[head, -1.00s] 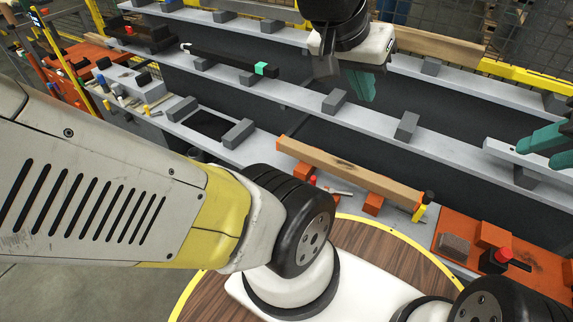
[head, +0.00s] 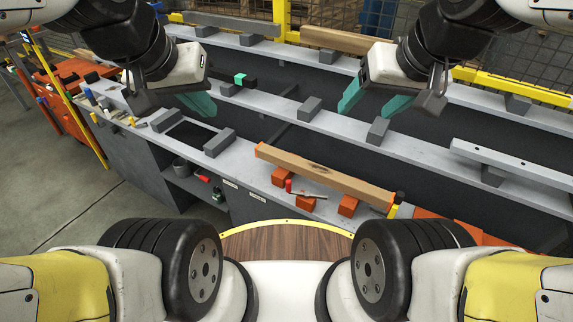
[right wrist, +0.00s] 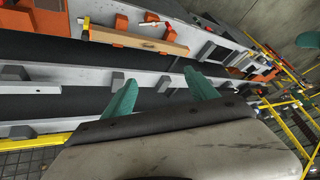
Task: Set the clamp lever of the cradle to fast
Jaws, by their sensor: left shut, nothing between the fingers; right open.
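A wooden beam (head: 325,175) lies across orange blocks (head: 306,202) on the near grey ledge, which I take to be the cradle. A metal rod (head: 308,195) with a red knob (head: 289,186) sits beside the beam; I cannot tell its setting. A yellow part with a black knob (head: 399,197) is at the beam's right end. My left gripper (head: 207,105) is shut and empty, above the rails left of the beam. My right gripper (head: 362,108) is open and empty, above the rails behind the beam. The right wrist view shows its fingers (right wrist: 160,78) apart from the beam (right wrist: 135,38).
Long grey rails (head: 300,108) with dark blocks run behind the beam. A rectangular opening (head: 190,136) lies left of the beam. Tools (head: 100,105) lie at far left.

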